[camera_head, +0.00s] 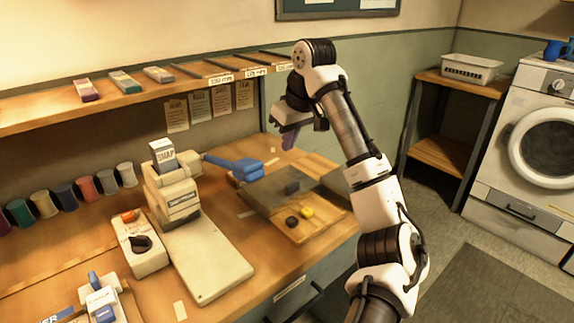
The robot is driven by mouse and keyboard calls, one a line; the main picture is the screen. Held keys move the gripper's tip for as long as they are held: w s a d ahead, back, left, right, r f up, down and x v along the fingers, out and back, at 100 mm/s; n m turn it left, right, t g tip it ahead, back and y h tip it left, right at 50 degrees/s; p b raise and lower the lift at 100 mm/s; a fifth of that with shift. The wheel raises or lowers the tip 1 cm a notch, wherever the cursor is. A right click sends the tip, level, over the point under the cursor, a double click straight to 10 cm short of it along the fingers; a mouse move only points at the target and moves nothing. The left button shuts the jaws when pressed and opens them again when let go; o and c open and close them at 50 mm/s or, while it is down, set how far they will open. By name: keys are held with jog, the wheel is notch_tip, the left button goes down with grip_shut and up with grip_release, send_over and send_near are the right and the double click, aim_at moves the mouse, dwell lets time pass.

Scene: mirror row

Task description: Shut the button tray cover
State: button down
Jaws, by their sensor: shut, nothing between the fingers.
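The button tray (322,230) is a flat wooden tray on the bench, right of the sewing-type machine. A dark grey flat cover (262,198) with a small dark block-like knob (292,187) lies over part of it. The near part of the tray is uncovered and shows a black button (291,222) and a yellow button (307,212). My gripper (289,142) is above the far side of the tray, pointing down, apart from the cover and knob. Its purplish fingers look closed and empty.
A blue-handled tool (238,167) lies behind and left of the tray. A cream machine (176,190) with a long base plate (212,262) stands to the left. A shelf (190,88) runs along the wall above the bench. Washing machine (530,150) stands far right.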

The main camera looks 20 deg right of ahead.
aim_at(277, 180)
jog(key=x, duration=0.9)
jog(key=shift+a+f, duration=0.15)
jog(key=shift+f, duration=0.2)
jog(key=s, duration=0.1)
jog(key=s+d, duration=0.1)
jog(key=s, duration=0.1)
jog(key=shift+s+d+r, duration=0.15)
jog(key=shift+r, duration=0.1)
jog(key=shift+s+f, duration=0.1)
jog(key=shift+s, duration=0.15)
jog(key=shift+d+p, duration=0.1)
jog(key=shift+p, duration=0.4)
